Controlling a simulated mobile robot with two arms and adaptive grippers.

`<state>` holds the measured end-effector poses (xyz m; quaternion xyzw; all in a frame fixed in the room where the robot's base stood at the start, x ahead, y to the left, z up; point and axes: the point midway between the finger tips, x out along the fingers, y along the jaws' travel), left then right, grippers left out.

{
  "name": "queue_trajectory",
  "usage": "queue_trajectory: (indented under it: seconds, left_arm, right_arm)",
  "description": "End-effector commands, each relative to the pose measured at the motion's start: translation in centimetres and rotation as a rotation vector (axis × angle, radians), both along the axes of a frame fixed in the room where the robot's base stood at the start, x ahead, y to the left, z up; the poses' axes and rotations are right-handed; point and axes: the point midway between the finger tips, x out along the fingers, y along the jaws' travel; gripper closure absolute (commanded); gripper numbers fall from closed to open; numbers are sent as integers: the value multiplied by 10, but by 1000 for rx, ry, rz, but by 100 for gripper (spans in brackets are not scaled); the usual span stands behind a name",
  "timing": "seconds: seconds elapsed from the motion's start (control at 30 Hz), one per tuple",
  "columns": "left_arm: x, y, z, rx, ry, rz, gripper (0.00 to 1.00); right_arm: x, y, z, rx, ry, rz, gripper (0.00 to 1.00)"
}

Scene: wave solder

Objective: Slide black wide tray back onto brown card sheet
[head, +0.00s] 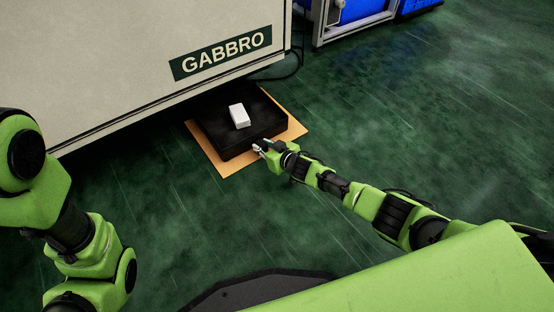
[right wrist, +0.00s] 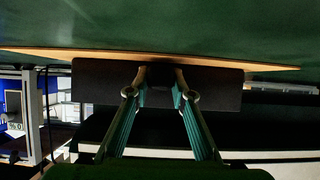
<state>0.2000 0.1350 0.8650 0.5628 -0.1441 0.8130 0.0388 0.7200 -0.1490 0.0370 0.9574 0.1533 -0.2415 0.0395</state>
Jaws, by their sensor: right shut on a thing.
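The black wide tray (head: 265,122) lies on the brown card sheet (head: 294,130), close to the lower edge of a large cabinet. The card shows along the tray's front, left and right sides; its back part is hidden. A small white block (head: 239,116) rests on top of the tray. My right gripper (head: 259,149) is at the tray's front side, shut on a dark part at the middle of that side. The right wrist view, upside down, shows its two fingers (right wrist: 160,82) around this part, with the tray front (right wrist: 95,82) and card edge (right wrist: 60,54) behind. My left gripper is out of view.
The cream cabinet marked GABBRO (head: 130,55) stands behind the tray and overhangs its back. A black cable (head: 297,62) hangs at the cabinet's right corner. A metal frame with blue bins (head: 350,15) stands at the back right. The green floor (head: 400,110) is clear to the right.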

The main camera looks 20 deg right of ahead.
Motion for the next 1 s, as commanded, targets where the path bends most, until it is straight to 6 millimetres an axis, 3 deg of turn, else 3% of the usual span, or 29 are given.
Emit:
queue_trajectory:
  seconds: [0.03, 0.67, 0.7, 0.73, 1.0]
  left_arm:
    - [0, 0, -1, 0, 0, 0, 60]
    - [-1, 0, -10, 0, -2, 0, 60]
    - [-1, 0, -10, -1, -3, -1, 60]
    - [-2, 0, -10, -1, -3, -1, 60]
    - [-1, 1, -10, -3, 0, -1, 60]
  right_arm:
    - [-4, -2, -7, -6, 12, -4, 100]
    - [13, 4, -7, -5, 12, -3, 100]
    - [13, 4, -7, -5, 12, -3, 68]
    - [13, 4, -7, -5, 12, -3, 60]
    - [13, 3, -7, -6, 12, -4, 59]
